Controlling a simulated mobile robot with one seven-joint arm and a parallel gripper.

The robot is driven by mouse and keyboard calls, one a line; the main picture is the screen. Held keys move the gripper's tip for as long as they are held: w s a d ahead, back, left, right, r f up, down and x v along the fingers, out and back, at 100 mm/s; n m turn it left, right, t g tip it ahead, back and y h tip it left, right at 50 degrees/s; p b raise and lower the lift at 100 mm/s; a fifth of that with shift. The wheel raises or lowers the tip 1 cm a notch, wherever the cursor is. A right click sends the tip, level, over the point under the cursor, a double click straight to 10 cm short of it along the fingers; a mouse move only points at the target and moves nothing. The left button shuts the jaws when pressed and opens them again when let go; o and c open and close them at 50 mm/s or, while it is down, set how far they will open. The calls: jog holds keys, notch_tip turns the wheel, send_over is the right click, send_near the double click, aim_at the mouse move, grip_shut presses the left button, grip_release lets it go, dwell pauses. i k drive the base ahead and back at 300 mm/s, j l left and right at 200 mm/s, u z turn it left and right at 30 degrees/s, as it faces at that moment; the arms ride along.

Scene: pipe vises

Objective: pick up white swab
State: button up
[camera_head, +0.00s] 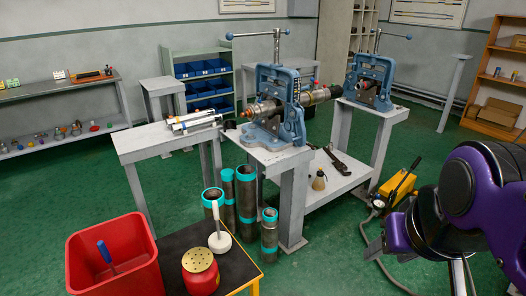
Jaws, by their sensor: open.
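The white swab (220,242) stands on a low black-topped table (237,264) at the front, left of centre. It has a round white head at the bottom and a thin pale handle rising nearly upright. My gripper (376,243) is at the right, at the end of my purple arm. It is open, shows no object in it, and is well apart from the swab, to its right. Part of the gripper is hidden by my own arm.
A red can with a perforated yellow lid (201,271) stands close in front of the swab. A red bin (115,258) with a blue-handled tool is at left. Several teal-banded pipes (246,205) stand behind. A yellow pump (397,188) and hose are on the floor near my gripper.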

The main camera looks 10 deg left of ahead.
aim_at(219, 242)
jog(key=i+l+u, duration=0.15)
jog(key=u, duration=0.35)
jog(key=l+u, duration=0.45)
jog(key=i+j, duration=0.05)
